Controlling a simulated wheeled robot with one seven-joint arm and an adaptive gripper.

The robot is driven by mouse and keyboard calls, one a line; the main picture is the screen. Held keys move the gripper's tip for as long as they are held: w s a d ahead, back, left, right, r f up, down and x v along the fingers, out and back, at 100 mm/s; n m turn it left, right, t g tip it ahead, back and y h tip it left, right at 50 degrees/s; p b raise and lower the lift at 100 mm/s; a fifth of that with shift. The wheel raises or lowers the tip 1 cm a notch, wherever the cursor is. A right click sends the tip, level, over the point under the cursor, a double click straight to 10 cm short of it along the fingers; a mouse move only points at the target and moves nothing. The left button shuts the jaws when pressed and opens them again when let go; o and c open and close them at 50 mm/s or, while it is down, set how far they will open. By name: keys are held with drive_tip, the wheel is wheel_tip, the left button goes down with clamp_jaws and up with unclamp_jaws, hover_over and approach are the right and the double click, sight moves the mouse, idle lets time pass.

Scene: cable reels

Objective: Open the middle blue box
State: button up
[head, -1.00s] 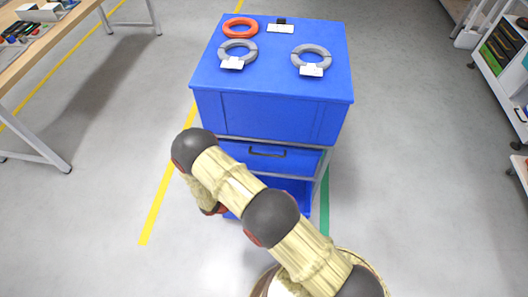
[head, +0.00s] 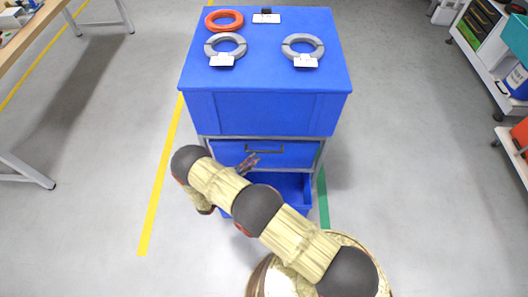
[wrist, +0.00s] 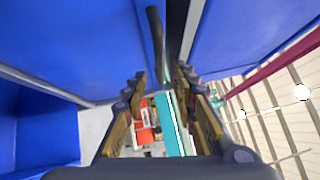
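The middle blue box (head: 290,155) is a drawer front in the blue cabinet, below the large top box, and it looks closed.
The top box (head: 262,112) carries an orange ring (head: 224,21), two grey rings (head: 303,47) and small white labels. A lower blue box (head: 294,190) sits below, partly hidden by my arm. A table (head: 30,45) is at left and shelving (head: 490,60) at right. Floor beside the cabinet is clear.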

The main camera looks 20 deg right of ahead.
sight(265, 152)
drive_tip(key=b+x, duration=0.1)
drive_tip(key=x, duration=0.5)
drive_tip(key=shift+w+d, duration=0.15)
drive_tip(key=shift+d, duration=0.25)
drive_tip(key=shift+c, duration=0.8)
clamp_jaws()
